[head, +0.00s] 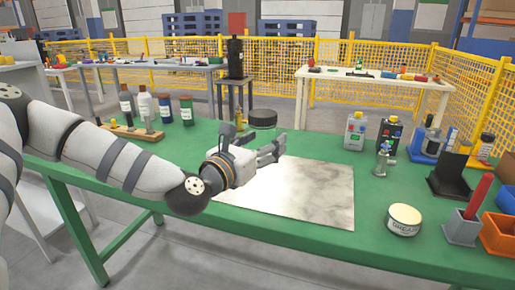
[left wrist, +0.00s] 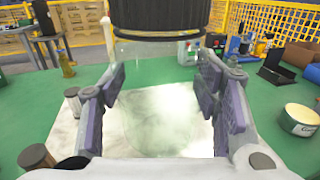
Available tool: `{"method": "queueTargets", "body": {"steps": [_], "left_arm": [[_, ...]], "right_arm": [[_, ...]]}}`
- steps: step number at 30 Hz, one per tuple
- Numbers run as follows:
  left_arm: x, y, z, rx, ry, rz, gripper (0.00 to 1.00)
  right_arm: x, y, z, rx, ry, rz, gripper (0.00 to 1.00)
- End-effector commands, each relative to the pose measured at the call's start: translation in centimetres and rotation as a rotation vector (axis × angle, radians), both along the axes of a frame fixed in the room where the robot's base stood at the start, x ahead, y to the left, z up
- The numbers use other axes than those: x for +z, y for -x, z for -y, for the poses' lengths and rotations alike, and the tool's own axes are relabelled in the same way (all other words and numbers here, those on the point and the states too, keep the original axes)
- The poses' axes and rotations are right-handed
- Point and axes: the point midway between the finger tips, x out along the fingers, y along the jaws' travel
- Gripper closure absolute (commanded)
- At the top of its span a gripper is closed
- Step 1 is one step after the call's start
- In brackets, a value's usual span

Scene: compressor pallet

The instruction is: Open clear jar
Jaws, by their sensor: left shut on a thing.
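The clear jar's dark ribbed lid (head: 263,118) shows just above my left gripper (head: 275,147) in the head view. In the left wrist view the lid (left wrist: 160,15) fills the top middle, with the see-through jar body (left wrist: 160,75) faintly visible below it. The lid sits on the jar, which looks upright. The fingers of my left gripper (left wrist: 160,95) stand on both sides of the clear body, shut on it below the lid. Whether the jar's base touches the table is hard to tell. My right gripper is not in view.
A pale marbled plate (head: 310,190) lies on the green table (head: 330,238). A round tin (head: 403,220) stands at the front right, near a black holder (head: 450,180) and orange bins (head: 498,233). Several bottles (head: 165,108) and a wooden rack (head: 133,130) stand at the back left.

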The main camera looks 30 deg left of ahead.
Motion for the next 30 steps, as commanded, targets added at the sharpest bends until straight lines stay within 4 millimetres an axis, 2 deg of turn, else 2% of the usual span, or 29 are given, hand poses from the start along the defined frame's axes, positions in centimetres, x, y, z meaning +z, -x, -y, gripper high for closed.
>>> {"method": "queueTargets", "body": {"steps": [12,13,19,26,29,30], "left_arm": [[0.4,0.0,0.1,0.001,0.0,0.0,0.76],[0.4,0.0,0.1,0.001,0.0,0.0,0.48],[0.4,0.0,0.1,0.001,0.0,0.001,0.93],[0.3,0.1,0.1,-0.002,0.0,0.0,0.94],[-1.3,0.9,1.0,-0.035,0.002,-0.006,0.94],[-2.4,1.6,1.6,-0.061,0.002,-0.008,0.94]], "right_arm": [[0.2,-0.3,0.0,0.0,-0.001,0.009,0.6],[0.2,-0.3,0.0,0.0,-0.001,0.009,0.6],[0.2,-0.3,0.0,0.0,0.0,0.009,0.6],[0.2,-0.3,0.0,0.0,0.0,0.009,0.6],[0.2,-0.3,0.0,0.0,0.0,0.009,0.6],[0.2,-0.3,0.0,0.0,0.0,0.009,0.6]]}}
